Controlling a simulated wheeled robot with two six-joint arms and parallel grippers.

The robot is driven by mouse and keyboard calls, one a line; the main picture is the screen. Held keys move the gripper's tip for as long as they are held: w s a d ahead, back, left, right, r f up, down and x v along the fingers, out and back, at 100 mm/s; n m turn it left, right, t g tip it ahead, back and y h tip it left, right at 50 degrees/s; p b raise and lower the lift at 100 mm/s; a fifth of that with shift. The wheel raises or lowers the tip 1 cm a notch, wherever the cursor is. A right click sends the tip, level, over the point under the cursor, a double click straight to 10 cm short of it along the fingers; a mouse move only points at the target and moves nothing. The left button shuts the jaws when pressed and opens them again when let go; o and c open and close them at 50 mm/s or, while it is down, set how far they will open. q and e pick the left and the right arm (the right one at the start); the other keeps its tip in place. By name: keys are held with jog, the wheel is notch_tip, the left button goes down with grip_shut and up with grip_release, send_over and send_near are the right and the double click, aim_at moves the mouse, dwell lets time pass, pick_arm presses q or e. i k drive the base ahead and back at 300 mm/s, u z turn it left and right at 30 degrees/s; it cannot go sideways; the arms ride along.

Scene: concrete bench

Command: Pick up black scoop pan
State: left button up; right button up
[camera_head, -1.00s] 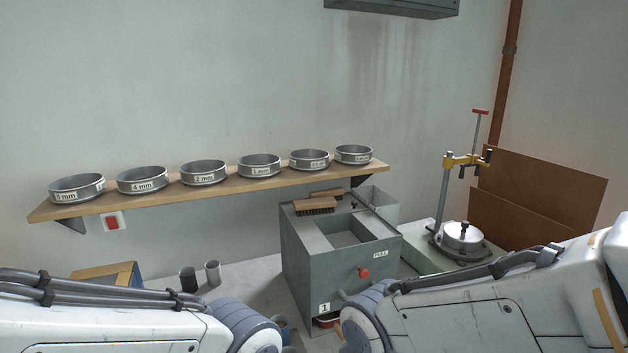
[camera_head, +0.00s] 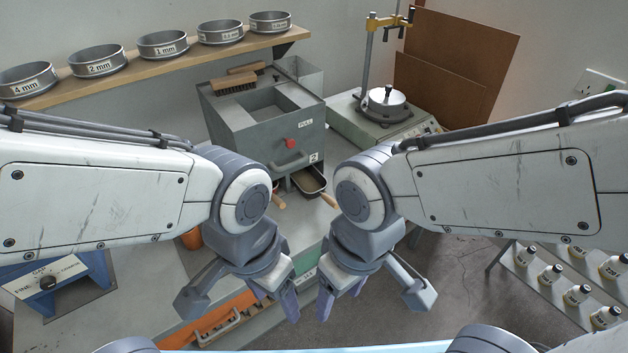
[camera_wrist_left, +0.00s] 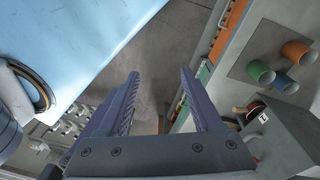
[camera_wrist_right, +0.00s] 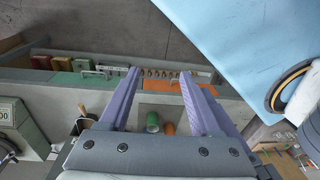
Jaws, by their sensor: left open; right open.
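The grey box (camera_head: 265,130) carries a brush (camera_head: 237,82) and has a red knob. A shelf (camera_head: 150,70) of sieves runs along the wall. A shaker (camera_head: 388,108) stands right of the box. Bottles on a rack (camera_head: 560,285) are at right. Drawers line the bench front.

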aim_at(311, 183)
jog(key=k, duration=1.3)
jog(key=u, duration=0.65)
jog(key=i, duration=0.5)
jog(key=u, duration=0.5)
jog(key=i, duration=1.15)
jog(key=z, duration=0.75)
